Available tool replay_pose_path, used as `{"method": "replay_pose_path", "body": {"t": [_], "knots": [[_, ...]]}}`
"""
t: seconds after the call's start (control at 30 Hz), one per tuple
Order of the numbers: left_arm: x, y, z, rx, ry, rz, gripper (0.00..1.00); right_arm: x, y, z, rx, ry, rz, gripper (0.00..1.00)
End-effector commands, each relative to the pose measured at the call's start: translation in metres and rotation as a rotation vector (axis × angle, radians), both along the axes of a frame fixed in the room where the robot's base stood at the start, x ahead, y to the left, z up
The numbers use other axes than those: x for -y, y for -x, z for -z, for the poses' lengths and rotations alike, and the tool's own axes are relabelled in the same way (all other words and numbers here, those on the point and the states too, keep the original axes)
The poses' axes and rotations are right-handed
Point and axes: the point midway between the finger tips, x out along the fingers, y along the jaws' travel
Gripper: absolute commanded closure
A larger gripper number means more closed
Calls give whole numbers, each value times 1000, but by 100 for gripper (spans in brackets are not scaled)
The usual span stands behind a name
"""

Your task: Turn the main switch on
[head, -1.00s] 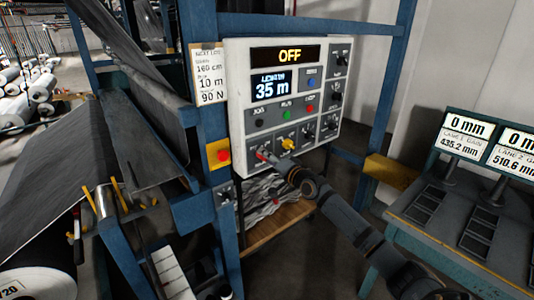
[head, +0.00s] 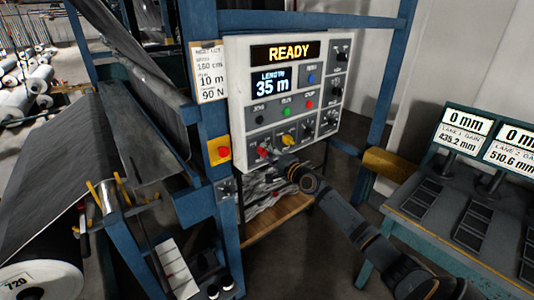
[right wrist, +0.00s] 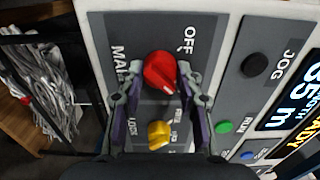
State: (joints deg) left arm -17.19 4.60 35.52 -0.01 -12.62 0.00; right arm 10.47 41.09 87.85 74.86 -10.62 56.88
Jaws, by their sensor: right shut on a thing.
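The main switch is a red knob (right wrist: 162,72) on a grey plate marked MAIN and OFF in the right wrist view. It also shows at the lower left of the control panel in the head view (head: 263,151). My right gripper (right wrist: 158,80) has its two fingers on either side of the red knob, shut on it. In the head view my right gripper (head: 274,158) reaches the panel from the lower right. The panel's top display (head: 290,53) reads READY. My left gripper is not in view.
A yellow knob (right wrist: 160,134) sits close beside the right fingers. Black, green and red buttons line the panel (head: 236,110) above. A red button on a yellow box (head: 219,151) is on the blue post to the left. A console with screens (head: 465,135) stands at right.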

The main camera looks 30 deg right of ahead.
Motion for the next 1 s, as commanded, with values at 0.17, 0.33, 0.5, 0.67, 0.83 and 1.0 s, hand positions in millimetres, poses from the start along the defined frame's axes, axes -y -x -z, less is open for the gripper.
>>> {"method": "replay_pose_path", "body": {"t": [0.17,0.33,0.5,0.67,0.83,1.0], "knots": [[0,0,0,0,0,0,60,0,0,1,-3,-11,0,96],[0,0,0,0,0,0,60,0,0,1,-3,-11,0,96],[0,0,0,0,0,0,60,0,0,1,-3,-10,0,54],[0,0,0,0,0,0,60,0,0,1,-2,-9,0,41],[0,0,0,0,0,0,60,0,0,0,-2,-8,0,41],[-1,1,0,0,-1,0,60,0,0,-7,0,-6,-2,41]]}}
